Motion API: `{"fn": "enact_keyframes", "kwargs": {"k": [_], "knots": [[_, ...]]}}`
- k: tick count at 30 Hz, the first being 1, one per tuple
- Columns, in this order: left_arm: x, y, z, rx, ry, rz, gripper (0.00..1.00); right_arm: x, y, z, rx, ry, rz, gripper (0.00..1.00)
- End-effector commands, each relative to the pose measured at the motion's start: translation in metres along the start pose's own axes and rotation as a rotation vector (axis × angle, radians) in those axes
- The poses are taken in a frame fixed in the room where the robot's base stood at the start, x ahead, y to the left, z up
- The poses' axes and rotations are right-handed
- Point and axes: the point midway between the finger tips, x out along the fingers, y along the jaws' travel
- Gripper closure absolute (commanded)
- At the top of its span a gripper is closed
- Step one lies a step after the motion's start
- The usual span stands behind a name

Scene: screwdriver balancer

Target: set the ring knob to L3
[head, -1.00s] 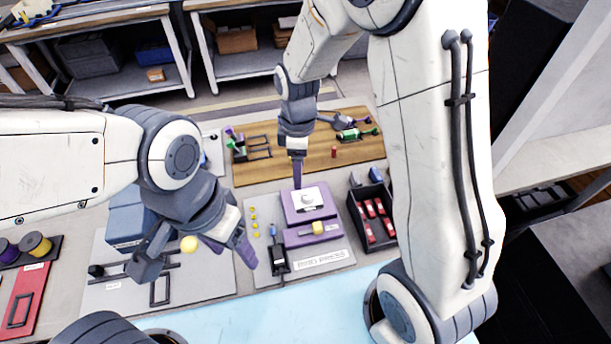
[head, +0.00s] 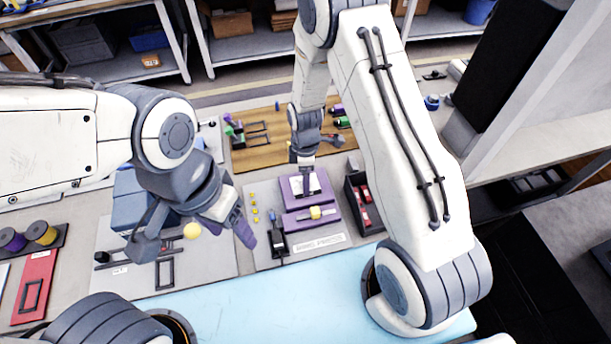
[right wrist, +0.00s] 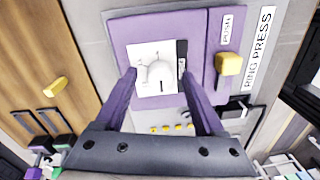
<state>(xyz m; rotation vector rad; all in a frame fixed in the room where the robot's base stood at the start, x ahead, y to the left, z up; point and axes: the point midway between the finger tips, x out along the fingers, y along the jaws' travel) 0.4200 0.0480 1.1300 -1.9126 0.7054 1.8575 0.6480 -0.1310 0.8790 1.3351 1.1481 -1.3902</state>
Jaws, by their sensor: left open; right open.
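The ring knob (right wrist: 158,72) is a round white knob with a ridge, on a white dial plate on the purple ring press. Its marks are too small to read. The press (head: 299,218) stands in the middle of the bench in the head view. My right gripper (right wrist: 159,77) is open, its two purple fingers on either side of the knob; I cannot tell whether they touch it. In the head view, this gripper (head: 307,188) hides much of the dial. My left gripper (head: 192,236) is open over the left grey board.
A yellow block (head: 315,212) sits on the press front, beside the PUSH label in the right wrist view. A dark bin (head: 353,210) with red parts stands right of the press.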

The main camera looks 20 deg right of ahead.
Motion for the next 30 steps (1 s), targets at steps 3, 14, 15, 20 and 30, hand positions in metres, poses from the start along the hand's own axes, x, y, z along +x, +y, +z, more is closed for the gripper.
{"fn": "enact_keyframes", "kwargs": {"k": [3, 14, 15, 20, 30], "knots": [[-0.0001, 0.0, 0.0, 0.0, 0.0, 0.0, 0.36, 0.001, 0.0003, -0.0002, 0.0, 0.0, 0.001, 0.29], [0.0, 0.0, 0.0, 0.0, 0.0, 0.0, 0.36, 0.0006, 0.0001, -0.0001, 0.0, 0.0, 0.0, 1.0], [0.0, 0.0, 0.0, 0.0, 0.0, 0.0, 0.36, 0.0006, 0.0, -0.0001, 0.0, 0.0, 0.0, 1.0], [0.0003, 0.0, 0.0, 0.0, 0.0, 0.0, 0.36, 0.0006, -0.0001, 0.0, 0.01, 0.0, 0.0, 1.0], [0.004, -0.0003, 0.0002, 0.0, 0.0, 0.0, 0.36, 0.001, 0.0, 0.0004, 0.162, 0.008, -0.001, 1.0]]}}
